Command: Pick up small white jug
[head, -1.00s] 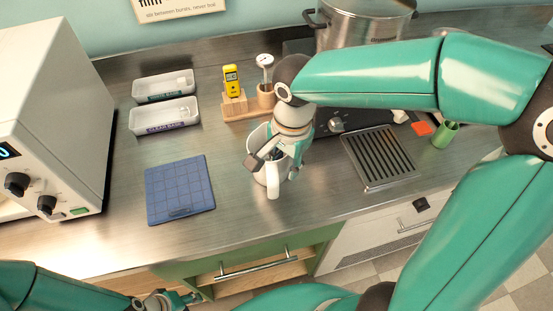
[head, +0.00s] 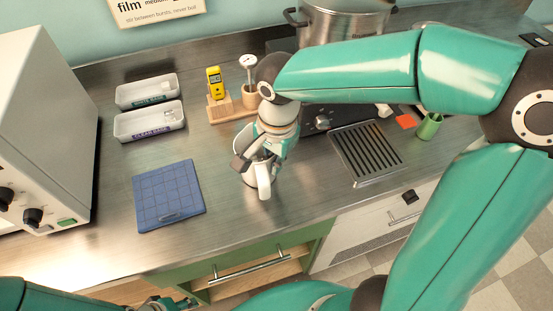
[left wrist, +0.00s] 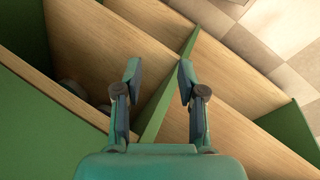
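The small white jug (head: 251,181) stands near the front of the steel counter, with its handle (head: 264,183) towards me. My right gripper (head: 256,164) is right at the jug's upper part and covers most of its rim. One dark finger shows at the left side of the jug. Whether the fingers are closed on the jug wall or only around it is hidden. My left gripper (left wrist: 160,88) is open and empty in the left wrist view, above wooden boards and green panels. It also shows at the bottom edge of the head view (head: 170,303).
A blue gridded mat (head: 169,196) lies left of the jug. Two white trays (head: 149,122), a wooden stand (head: 232,108) with a yellow meter, and a big pot (head: 345,22) are behind. A black grate (head: 367,153) and green cup (head: 429,126) lie right.

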